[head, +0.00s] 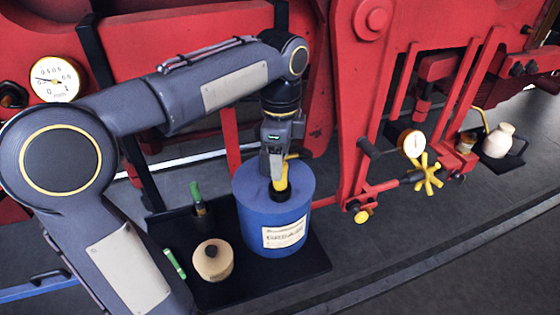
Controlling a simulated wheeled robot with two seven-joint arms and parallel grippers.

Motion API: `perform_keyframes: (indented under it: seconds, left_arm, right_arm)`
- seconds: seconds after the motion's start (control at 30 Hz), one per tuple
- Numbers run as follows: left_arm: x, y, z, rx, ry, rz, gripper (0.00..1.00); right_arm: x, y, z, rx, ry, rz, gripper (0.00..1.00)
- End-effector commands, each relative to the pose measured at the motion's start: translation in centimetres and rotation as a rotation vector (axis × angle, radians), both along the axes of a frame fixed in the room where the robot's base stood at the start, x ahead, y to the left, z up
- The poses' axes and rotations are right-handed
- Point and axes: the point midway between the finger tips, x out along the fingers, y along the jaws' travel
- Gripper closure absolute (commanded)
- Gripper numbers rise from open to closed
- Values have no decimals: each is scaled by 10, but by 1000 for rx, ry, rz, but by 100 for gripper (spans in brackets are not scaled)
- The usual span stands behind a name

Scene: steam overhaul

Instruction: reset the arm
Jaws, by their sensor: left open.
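My left arm (225,88) reaches in from the left, bent at the elbow, with its wrist pointing down. My left gripper (275,170) is open, low over the top of a blue can (272,222) with a white label reading grease. A yellow upright piece (283,177) with a dark base stands at the middle of the can's top, right at the fingers. I cannot tell whether the fingers touch it. My right gripper is not in view.
A black tray (305,272) holds the can, a green-topped bottle (200,202), a beige pot (212,260) and a green-and-white stick (174,263). Behind stands red machinery (200,25) with gauges (55,79) and a yellow handwheel (427,175). Floor at lower right is clear.

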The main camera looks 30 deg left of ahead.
Motion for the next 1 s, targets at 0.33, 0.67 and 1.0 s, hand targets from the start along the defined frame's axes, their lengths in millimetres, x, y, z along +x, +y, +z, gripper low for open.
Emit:
perform_keyframes:
  seconds: [0.33, 0.67, 1.0]
  left_arm:
    - [1, 0, 54, 0, -2, 0, 44]
    - [-7, 1, 59, -10, -13, 34, 44]
    - [-105, -6, -14, -281, -171, 693, 44]
  right_arm:
    - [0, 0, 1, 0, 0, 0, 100]
    - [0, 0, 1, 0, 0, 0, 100]
    - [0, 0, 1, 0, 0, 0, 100]
